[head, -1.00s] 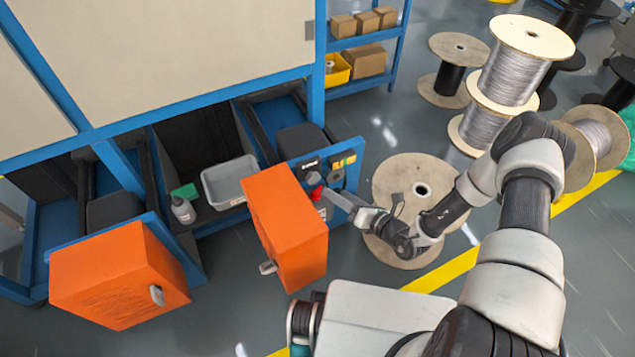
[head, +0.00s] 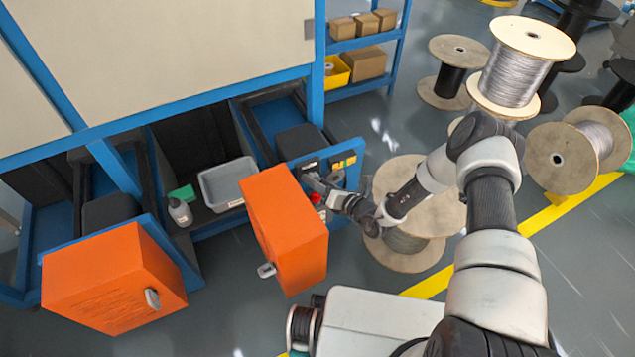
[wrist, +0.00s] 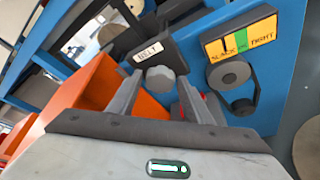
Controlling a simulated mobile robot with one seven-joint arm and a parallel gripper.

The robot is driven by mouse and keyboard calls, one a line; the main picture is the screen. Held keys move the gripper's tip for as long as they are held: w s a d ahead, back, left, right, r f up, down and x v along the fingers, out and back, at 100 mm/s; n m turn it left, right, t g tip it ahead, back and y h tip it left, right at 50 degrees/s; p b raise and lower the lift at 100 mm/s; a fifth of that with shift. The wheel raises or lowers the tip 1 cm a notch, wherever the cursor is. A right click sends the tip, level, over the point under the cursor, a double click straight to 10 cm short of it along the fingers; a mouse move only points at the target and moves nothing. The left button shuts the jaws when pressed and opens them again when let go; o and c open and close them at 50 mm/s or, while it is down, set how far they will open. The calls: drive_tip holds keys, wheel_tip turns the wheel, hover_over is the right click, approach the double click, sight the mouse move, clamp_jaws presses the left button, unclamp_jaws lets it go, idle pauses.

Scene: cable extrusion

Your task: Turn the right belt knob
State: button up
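The right belt knob (wrist: 160,78) is a small grey knob below a dark block with a white "BELT" label (wrist: 147,51), on the blue panel of the right unit. My gripper (wrist: 160,88) faces the panel in the wrist view, with its fingers apart and the knob between their tips. I cannot tell whether either finger touches the knob. A yellow-green "SLACK OK TIGHT" gauge (wrist: 241,45) sits right of the knob.
A grey pulley (wrist: 230,74) with a belt is below the gauge. A red part (head: 316,196) sits low on the panel, near my gripper. The orange door (head: 285,230) stands close on the left. Large cable spools (head: 410,258) stand on the floor to the right.

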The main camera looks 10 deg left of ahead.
drive_tip(key=c, duration=0.8)
drive_tip(key=shift+f, duration=0.1)
drive_tip(key=shift+w+d+f+m+y+b, duration=0.1)
drive_tip(key=shift+m+y+b, duration=0.5)
drive_tip(key=shift+m+b, duration=0.65)
drive_tip(key=shift+d+f+m+y+b, duration=0.1)
drive_tip(key=shift+m+y+b, duration=0.5)
drive_tip(key=shift+m+b, duration=0.6)
drive_tip(key=shift+b, duration=0.3)
drive_tip(key=o, duration=1.1)
drive_tip(key=shift+r, duration=0.1)
drive_tip(key=shift+c, duration=0.2)
